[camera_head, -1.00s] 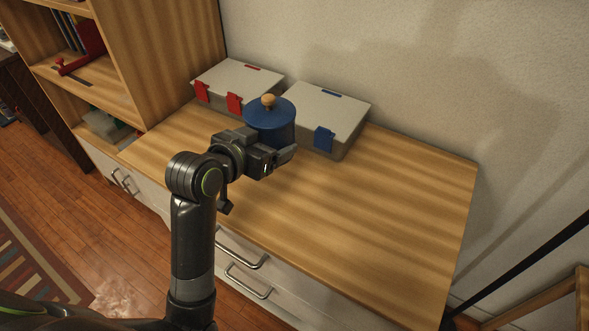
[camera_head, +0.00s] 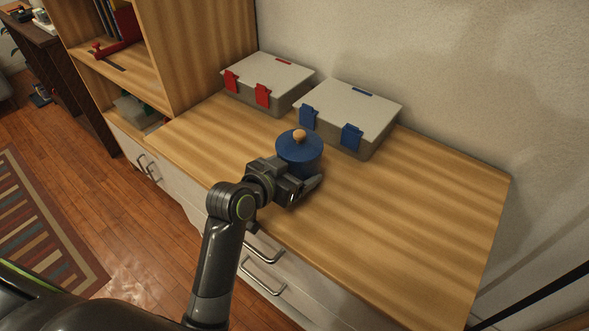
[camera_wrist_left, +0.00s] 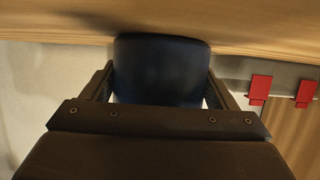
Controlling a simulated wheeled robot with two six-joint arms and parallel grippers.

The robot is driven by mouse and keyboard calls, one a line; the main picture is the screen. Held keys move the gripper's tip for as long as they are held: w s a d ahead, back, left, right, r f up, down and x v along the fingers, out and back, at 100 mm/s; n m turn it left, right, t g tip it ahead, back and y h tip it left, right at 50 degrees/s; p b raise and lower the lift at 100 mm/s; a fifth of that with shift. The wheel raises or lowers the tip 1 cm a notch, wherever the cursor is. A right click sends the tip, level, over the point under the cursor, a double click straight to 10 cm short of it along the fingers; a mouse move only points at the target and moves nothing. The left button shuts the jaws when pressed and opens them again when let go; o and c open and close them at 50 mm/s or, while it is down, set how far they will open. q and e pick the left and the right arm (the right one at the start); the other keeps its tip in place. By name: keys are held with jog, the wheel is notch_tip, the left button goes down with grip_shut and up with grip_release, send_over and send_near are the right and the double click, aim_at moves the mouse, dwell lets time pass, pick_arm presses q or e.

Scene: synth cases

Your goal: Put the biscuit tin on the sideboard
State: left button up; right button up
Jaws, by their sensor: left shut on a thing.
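The biscuit tin (camera_head: 299,154) is a round blue tin with a wooden knob on its lid. It is upright over the front part of the sideboard's wooden top (camera_head: 410,220). My left gripper (camera_head: 298,184) is shut on the tin's side from the front. In the left wrist view the tin (camera_wrist_left: 160,68) sits between the two fingers, its base at or very close to the wood; I cannot tell whether it touches. My right gripper is not in view.
A grey case with red latches (camera_head: 268,80) and a grey case with blue latches (camera_head: 350,112) stand behind the tin, against the wall. A wooden shelf unit (camera_head: 185,45) rises at the left. The sideboard top is clear to the right.

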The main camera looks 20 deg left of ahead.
pick_arm(q)
jog(key=o, duration=0.8)
jog(key=shift+f, duration=0.15)
jog(key=shift+c, duration=0.2)
jog(key=o, duration=0.4)
